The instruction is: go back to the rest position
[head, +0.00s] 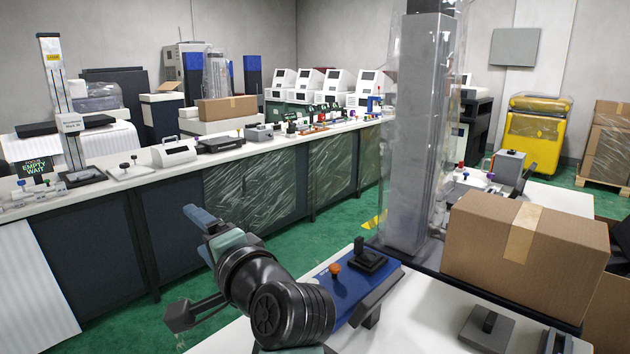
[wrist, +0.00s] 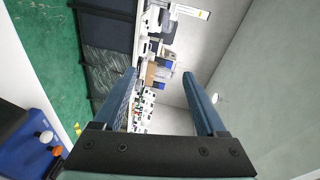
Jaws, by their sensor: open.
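My gripper (wrist: 160,75) is open and empty. Its two blue fingers stand apart in the wrist view, with the dark mounting bar across the bottom. In the head view my gripper (head: 200,222) shows at lower centre-left, held in the air over the green floor, pointing away toward the long counter. My black arm bends up to it from the bottom edge. Nothing touches the fingers. The wrist view is turned on its side, with the room far off between the fingers.
A blue panel with an orange knob and black lever (head: 367,258) lies close right of my arm. A cardboard box (head: 525,250) stands on the white table. A wrapped grey column (head: 415,140) rises behind. The long counter (head: 165,175) runs across the green floor (head: 320,222).

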